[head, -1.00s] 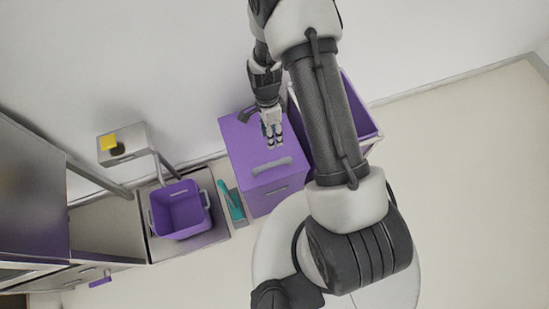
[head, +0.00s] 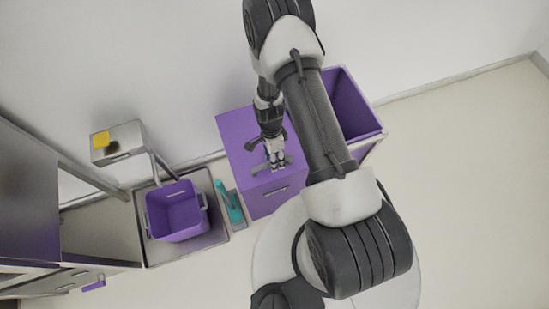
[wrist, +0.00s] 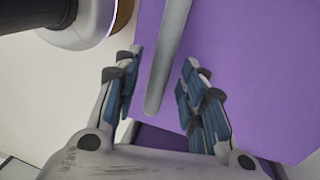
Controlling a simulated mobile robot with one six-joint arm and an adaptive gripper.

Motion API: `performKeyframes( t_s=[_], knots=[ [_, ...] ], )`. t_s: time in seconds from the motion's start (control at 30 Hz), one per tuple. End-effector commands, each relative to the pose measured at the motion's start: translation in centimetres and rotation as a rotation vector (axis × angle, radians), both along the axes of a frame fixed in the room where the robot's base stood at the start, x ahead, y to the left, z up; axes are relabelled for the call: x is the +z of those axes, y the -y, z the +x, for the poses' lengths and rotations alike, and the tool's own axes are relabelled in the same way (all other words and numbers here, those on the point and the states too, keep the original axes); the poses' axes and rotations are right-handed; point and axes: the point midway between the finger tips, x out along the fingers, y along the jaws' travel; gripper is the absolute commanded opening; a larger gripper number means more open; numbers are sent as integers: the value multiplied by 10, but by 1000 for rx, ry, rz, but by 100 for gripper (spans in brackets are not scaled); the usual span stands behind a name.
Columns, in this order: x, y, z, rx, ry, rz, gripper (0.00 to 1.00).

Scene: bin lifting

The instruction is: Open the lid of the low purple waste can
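The low purple waste can (head: 262,195) stands in the middle of the head view, with its lid (head: 238,131) shut. A grey bar handle (head: 259,171) lies across the lid. My gripper (head: 278,167) is over the lid at the handle. In the wrist view the lid (wrist: 250,75) fills the right side, and the handle (wrist: 166,60) runs between the two open, blue-padded fingers of my gripper (wrist: 155,92). There is a gap between the handle and each finger. In the head view the gripper hides part of the handle.
A taller open purple bin (head: 350,105) stands right beside the can, partly behind my arm. To the left are a teal object (head: 229,203) and a purple bucket (head: 178,218) on a grey platform. A wall is behind; the floor at right is clear.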

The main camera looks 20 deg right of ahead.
Motion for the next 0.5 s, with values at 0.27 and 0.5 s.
performKeyframes(
  t_s=[0.27,0.5],
  knots=[
    [0,0,0,0,0,0,29],
    [0,0,0,0,0,0,13]
  ],
)
